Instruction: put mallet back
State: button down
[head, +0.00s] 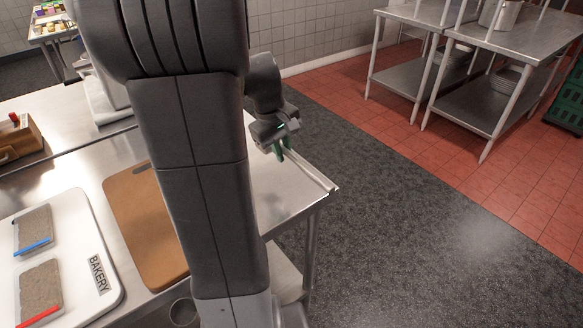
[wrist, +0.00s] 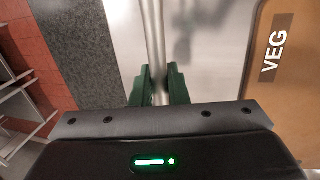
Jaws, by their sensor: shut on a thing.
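My gripper (wrist: 157,88) has green fingers, closed on a slim grey metal rod (wrist: 155,35), seen in the wrist view. The rod runs straight away between the fingers and out of the top of that view. I take it for the mallet's handle; no mallet head can be made out. In the head view my gripper (head: 281,152) hangs over the right end of the steel table (head: 270,195), fingers pointing down. The rod's far part cannot be clearly told from the table's edge there.
A brown board (head: 146,225), marked VEG in the wrist view (wrist: 291,100), lies on the table. Left of it is a white BAKERY board (head: 83,225) with two grey blocks. A wooden block (head: 22,140) stands far left. Dark floor is clear on the right; steel shelves (head: 500,80) stand beyond.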

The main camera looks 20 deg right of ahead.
aim_at(287, 188)
jog(key=x, duration=0.3)
jog(key=a+x, duration=0.1)
jog(key=x, duration=0.5)
jog(key=shift+s+a+f, duration=0.1)
jog(key=shift+a+f, duration=0.25)
jog(key=shift+f, duration=0.2)
jog(key=shift+f, duration=0.1)
jog(key=c, duration=1.4)
grip_release()
jog(key=shift+c, duration=0.2)
jog(key=shift+o, duration=0.2)
jog(key=v, duration=1.2)
